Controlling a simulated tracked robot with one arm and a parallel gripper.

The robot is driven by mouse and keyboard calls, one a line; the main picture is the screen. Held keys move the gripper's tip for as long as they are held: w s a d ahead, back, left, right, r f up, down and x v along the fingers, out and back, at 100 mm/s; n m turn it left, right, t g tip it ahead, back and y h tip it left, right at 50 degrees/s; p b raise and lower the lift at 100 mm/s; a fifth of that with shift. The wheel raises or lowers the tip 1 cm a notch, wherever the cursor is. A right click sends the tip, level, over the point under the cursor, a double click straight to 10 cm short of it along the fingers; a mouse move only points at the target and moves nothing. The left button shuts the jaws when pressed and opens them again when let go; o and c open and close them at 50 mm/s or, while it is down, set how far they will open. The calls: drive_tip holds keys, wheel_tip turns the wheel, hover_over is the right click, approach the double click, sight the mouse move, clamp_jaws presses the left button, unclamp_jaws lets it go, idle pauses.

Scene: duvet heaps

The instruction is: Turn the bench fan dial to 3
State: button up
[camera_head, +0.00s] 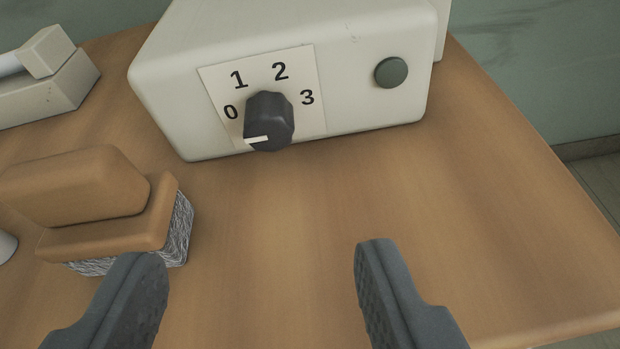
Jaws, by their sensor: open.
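The dial (269,120) is a dark ridged knob on a pale label plate (313,120) marked 0, 1, 2 and 3. The plate is on the front of a cream box (350,112), the only housing with a dial in view. The knob's white mark points left and slightly down, on the 0 side and nearest to that number. The 3 (307,97) is at the plate's right. My gripper (260,255) is open and empty, its two fingers wide apart in the foreground. It is below the dial in the picture and apart from it.
A round green button (391,72) is on the box, right of the dial. A tan-handled brush (85,200) with grey bristles lies left, close to my left finger. A cream device (48,75) stands at the upper left. The wooden top (290,210) is clear before the box.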

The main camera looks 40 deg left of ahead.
sight(268, 134)
drive_tip(key=b+x, duration=0.2)
drive_tip(key=x, duration=1.1)
drive_tip(key=shift+w+a+f+b, duration=0.1)
drive_tip(key=shift+a+f+b, duration=0.05)
drive_tip(key=shift+b, duration=0.2)
